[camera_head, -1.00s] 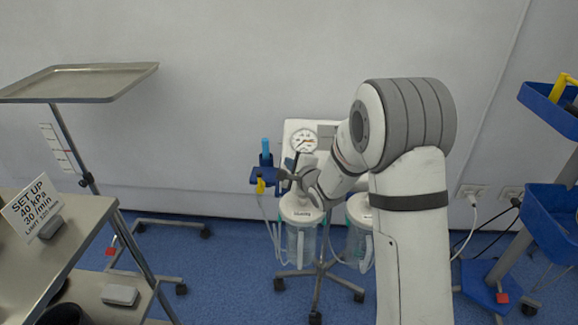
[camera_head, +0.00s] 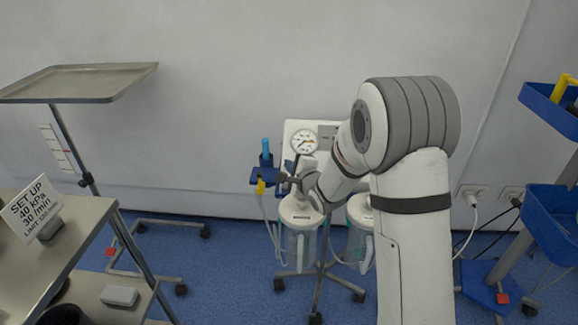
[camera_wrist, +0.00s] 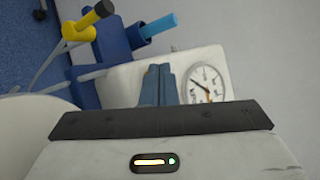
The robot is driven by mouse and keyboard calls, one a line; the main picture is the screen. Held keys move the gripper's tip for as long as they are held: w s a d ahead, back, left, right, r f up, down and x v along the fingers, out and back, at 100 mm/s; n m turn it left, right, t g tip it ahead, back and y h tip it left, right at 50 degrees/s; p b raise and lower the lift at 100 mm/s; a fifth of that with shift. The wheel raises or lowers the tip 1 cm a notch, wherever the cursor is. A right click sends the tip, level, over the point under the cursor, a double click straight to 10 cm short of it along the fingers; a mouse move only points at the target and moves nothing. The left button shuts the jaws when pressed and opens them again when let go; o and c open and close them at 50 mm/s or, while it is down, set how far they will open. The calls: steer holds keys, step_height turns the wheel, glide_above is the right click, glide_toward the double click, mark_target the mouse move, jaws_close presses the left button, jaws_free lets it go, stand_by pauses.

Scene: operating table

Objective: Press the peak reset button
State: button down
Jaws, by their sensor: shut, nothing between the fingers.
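The white suction unit (camera_head: 292,133) stands on a wheeled stand in the middle of the head view, with a round dial gauge (camera_head: 304,141) on its upper face. The gauge also shows in the wrist view (camera_wrist: 204,84), just right of my fingers. My gripper (camera_wrist: 158,70) is shut and empty, its fingers pointing at the panel beside the gauge. In the head view my gripper (camera_head: 291,178) is at the unit's lower front, partly hidden by my wrist. I cannot make out a peak reset button; my fingers hide part of the panel. Contact with the panel cannot be told.
Two clear canisters (camera_head: 300,240) hang below the unit. A blue holder (camera_head: 264,175) with a light-blue tube and a yellow-and-black connector (camera_wrist: 85,28) sits at its left. A metal tray stand (camera_head: 80,82) is at left, a blue cart (camera_head: 552,215) at right.

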steer(key=shift+s+f+g, duration=0.25)
steer(key=shift+f+g, duration=0.05)
steer(key=shift+f, duration=0.1)
steer(key=r+p, duration=0.1)
steer(key=s+r, duration=0.1)
steer(key=r, duration=0.1)
steer(key=s+r+p, duration=0.1)
steer(key=shift+s+a+r+p, duration=0.1)
steer(key=shift+s+r+p, duration=0.15)
steer(key=shift+p, duration=0.05)
stand_by(0.5)
